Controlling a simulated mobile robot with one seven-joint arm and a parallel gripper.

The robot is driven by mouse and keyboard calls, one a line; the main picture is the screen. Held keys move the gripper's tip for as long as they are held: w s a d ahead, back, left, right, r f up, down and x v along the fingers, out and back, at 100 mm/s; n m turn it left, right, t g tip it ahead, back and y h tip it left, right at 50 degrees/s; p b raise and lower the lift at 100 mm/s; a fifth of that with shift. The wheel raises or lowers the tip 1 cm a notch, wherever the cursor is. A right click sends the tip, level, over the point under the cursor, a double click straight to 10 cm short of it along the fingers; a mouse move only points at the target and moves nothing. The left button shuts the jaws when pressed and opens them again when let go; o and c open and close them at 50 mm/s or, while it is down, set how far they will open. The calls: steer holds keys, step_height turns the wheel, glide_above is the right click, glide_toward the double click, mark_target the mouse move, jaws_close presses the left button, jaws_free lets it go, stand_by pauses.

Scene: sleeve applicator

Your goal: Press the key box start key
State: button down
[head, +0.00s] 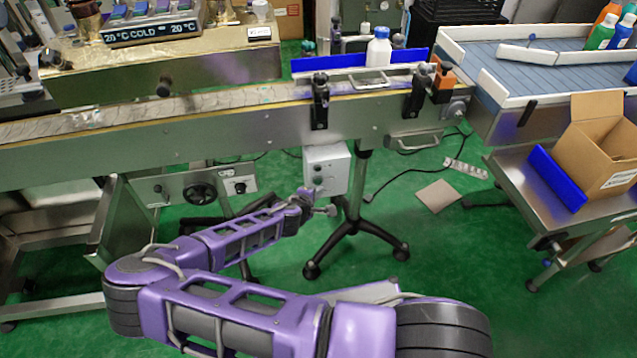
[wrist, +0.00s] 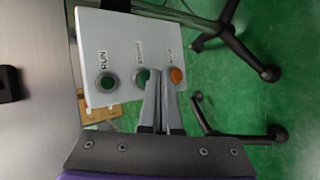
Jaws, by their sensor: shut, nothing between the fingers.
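The key box (head: 327,168) is a small pale grey box hanging under the conveyor in the head view. In the wrist view the key box (wrist: 105,35) fills the upper left and appears turned sideways. It has a green key (wrist: 105,82) labelled RUN, a middle green key (wrist: 141,76) with a blurred label, and an orange-red key (wrist: 176,75) whose label I cannot read. My gripper (wrist: 162,80) is shut and empty. Its fingertips overlap the middle key's edge and lie between it and the orange-red key; contact cannot be told. My gripper (head: 328,210) is just below the box in the head view.
The conveyor (head: 230,125) runs above the box, with a white bottle (head: 378,47) on it. A black-footed stand (head: 355,225) is close to the right of my gripper. A control panel with a handwheel (head: 200,193) is to the left. Green floor is open at lower right.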

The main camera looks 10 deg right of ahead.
steer(key=shift+w, duration=0.15)
steer(key=shift+w+b, duration=0.3)
steer(key=shift+w, duration=0.4)
stand_by(0.8)
stand_by(0.4)
steer(key=shift+s, duration=0.8)
